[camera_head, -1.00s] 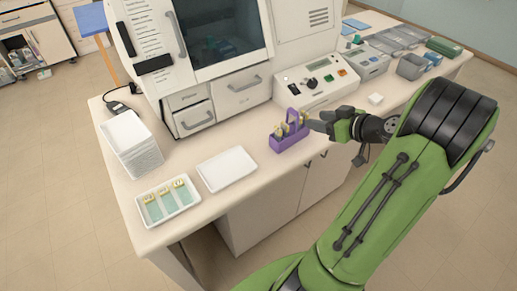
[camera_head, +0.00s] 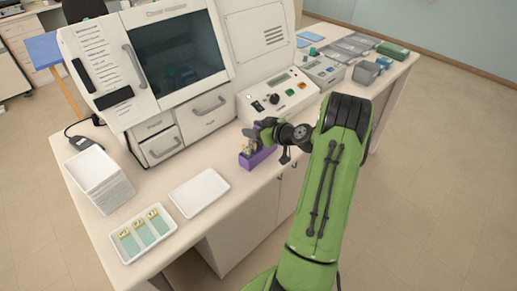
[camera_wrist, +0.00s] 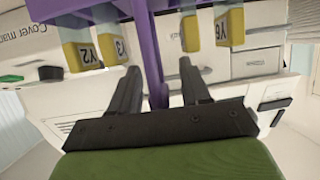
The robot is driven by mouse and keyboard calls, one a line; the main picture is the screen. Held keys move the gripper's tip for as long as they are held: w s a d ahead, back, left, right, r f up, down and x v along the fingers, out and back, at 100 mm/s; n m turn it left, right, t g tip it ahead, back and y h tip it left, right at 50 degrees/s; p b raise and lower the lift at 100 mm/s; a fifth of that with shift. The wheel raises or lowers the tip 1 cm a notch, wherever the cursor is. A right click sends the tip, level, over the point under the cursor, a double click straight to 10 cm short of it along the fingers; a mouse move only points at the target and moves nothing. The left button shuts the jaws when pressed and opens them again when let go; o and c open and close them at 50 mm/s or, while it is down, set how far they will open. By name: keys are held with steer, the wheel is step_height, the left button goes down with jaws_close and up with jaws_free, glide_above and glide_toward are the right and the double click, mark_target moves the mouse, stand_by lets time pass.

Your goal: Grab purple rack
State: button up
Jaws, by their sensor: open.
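The purple rack (camera_head: 262,158) stands near the front edge of the counter and holds several slides with yellow labels. My gripper (camera_head: 257,131) is at the top of the rack and hides part of its handle in the head view. In the wrist view my gripper (camera_wrist: 160,88) has its two fingers apart, with the rack's purple upright (camera_wrist: 149,55) showing between them. Yellow slide ends marked Y2, Y3 and Y6 show on both sides of the upright. I cannot tell whether either finger touches the rack.
An empty white tray (camera_head: 200,192) lies left of the rack, with a tray of slides (camera_head: 118,243) and stacked white trays (camera_head: 106,194) farther left. A control panel machine (camera_head: 290,108) and a large cabinet machine (camera_head: 150,60) stand close behind.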

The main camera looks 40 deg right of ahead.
jaws_close()
steer(key=shift+r, duration=0.1)
stand_by(0.4)
